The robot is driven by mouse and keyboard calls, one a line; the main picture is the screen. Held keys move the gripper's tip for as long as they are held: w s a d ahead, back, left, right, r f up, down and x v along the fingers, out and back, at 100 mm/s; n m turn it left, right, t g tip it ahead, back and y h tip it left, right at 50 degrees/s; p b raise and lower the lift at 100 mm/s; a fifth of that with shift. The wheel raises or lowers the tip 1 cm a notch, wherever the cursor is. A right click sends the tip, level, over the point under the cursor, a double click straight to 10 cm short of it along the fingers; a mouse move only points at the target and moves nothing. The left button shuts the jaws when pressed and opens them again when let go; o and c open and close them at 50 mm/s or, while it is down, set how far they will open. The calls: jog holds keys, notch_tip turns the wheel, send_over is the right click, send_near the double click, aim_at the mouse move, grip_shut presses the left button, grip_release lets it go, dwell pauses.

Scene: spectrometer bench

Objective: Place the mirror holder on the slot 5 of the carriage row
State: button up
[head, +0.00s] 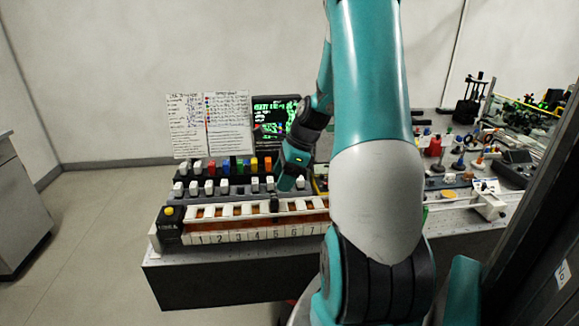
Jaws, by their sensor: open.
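The carriage row (245,236) is a long rail with white numbered plates along its front and white pieces along its back. A small dark upright piece (274,204) stands at the row, in line with number 5. It may be the mirror holder, but it is too small to be sure. My gripper (287,183) is open, just above and behind the dark piece, and appears apart from it. Its fingertips are small and partly unclear. My arm hides the right end of the row beyond 7.
Behind the row stand racks with white blocks (210,187) and coloured-top blocks (240,165). A black box with a yellow knob (168,225) sits at the row's left end. A screen (275,115) stands behind. Optics parts crowd the right bench.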

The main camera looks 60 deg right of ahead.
jog(key=v, duration=0.5)
jog(key=w+a+r+n+g, duration=0.1)
jog(key=w+a+r+n, duration=0.15)
jog(key=a+n, duration=0.75)
jog(key=w+a+r+n+g, duration=0.1)
jog(key=a+r+n, duration=0.3)
jog(key=a, duration=0.9)
jog(key=s+a+r+n+g+y, duration=0.1)
jog(key=s+a+n, duration=1.4)
jog(key=a+n, duration=0.3)
jog(key=n, duration=0.3)
jog(key=shift+a+g, duration=0.3)
jog(key=shift+a, duration=0.1)
